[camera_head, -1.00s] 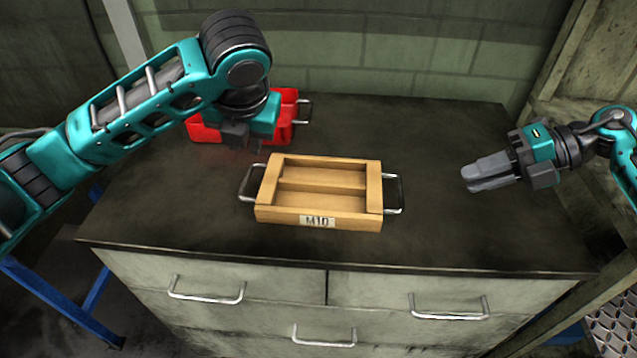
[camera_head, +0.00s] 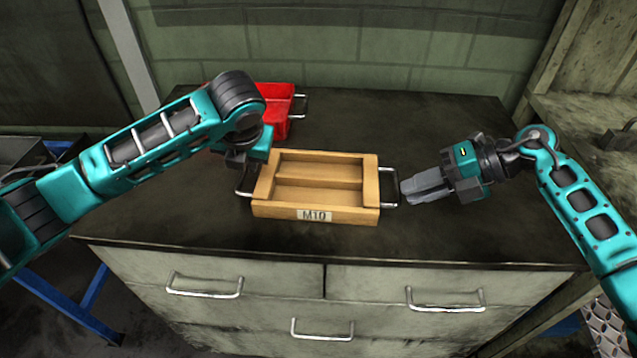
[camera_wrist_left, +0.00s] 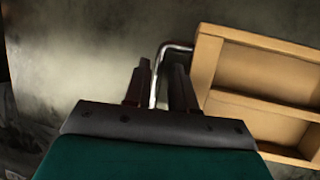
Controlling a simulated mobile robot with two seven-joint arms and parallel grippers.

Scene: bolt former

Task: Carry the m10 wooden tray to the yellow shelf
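The M10 wooden tray (camera_head: 318,213) sits on the dark cabinet top, empty, with a metal handle at each end. My left gripper (camera_head: 243,175) is at its left handle, partly hidden by its own arm in the head view. In the left wrist view my left gripper (camera_wrist_left: 160,85) is open, with the left handle (camera_wrist_left: 168,47) between its fingers and the tray (camera_wrist_left: 205,62) to the right. My right gripper (camera_head: 427,187) is just right of the right handle (camera_head: 389,187), pointing at it and apart from it. Its finger gap is not clear. No yellow shelf is visible.
A red bin (camera_head: 276,105) with a metal handle stands behind the tray, partly hidden by my left arm. The cabinet top (camera_head: 420,125) is clear behind and right of the tray. A wooden structure (camera_head: 585,105) stands at the right.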

